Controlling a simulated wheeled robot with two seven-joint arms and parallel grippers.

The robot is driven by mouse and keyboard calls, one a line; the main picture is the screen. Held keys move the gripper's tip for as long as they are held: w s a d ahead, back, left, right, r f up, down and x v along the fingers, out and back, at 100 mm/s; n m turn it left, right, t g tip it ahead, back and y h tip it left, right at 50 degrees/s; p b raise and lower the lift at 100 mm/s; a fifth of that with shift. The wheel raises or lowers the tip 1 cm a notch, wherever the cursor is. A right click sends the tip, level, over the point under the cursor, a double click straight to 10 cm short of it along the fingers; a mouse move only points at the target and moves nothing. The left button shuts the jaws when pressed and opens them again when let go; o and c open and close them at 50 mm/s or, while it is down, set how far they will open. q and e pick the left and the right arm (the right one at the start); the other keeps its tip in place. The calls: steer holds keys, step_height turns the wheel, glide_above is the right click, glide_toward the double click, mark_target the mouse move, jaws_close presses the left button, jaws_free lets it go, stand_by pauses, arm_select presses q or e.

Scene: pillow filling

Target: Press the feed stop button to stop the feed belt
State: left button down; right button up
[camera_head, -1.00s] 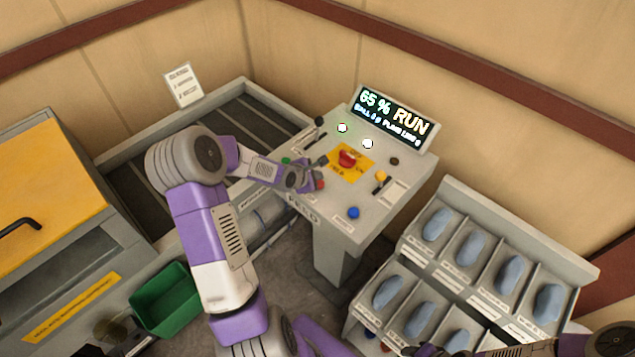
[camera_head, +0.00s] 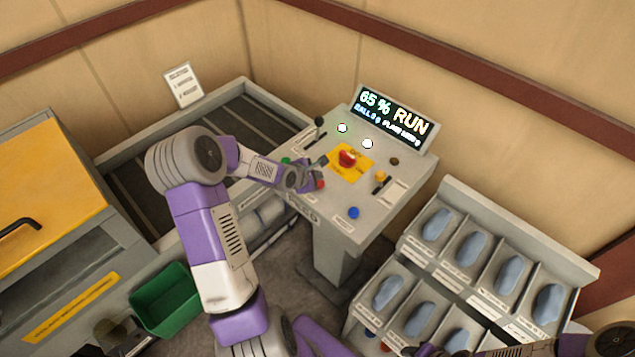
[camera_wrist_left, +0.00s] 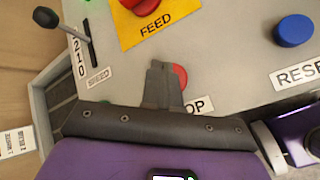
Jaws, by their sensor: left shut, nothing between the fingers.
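The control console (camera_head: 400,190) has a small red stop button (camera_head: 320,184) on its front left; it also shows in the left wrist view (camera_wrist_left: 181,75), with a label ending in "OP" beside it. My left gripper (camera_head: 322,163) is shut and empty over the console. In the left wrist view its fingers (camera_wrist_left: 161,80) hide the left part of the red button; I cannot tell whether they touch it. The display (camera_head: 392,115) reads "65 % RUN". My right gripper (camera_head: 425,350) is partly in view at the bottom edge; its jaws are unclear.
A large red button (camera_head: 347,158) on a yellow plate, a blue button (camera_head: 353,213) and a black-knobbed lever (camera_head: 320,122) are close by on the console. The belt (camera_head: 255,120) lies behind my left arm. A rack (camera_head: 450,190) of blue-grey pieces stands right; a green bin (camera_head: 165,300) is lower left.

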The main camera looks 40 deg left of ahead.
arm_select(q)
steer(key=shift+f, duration=0.1)
steer(key=shift+f, duration=0.35)
steer(key=shift+f+b, duration=0.35)
steer(key=shift+f, duration=0.15)
stand_by(0.8)
stand_by(0.3)
steer(key=shift+r+p, duration=0.95)
steer(key=shift+p, duration=0.05)
step_height(320, 180, up, 5)
steer(key=p, duration=0.4)
steer(key=shift+p, duration=0.35)
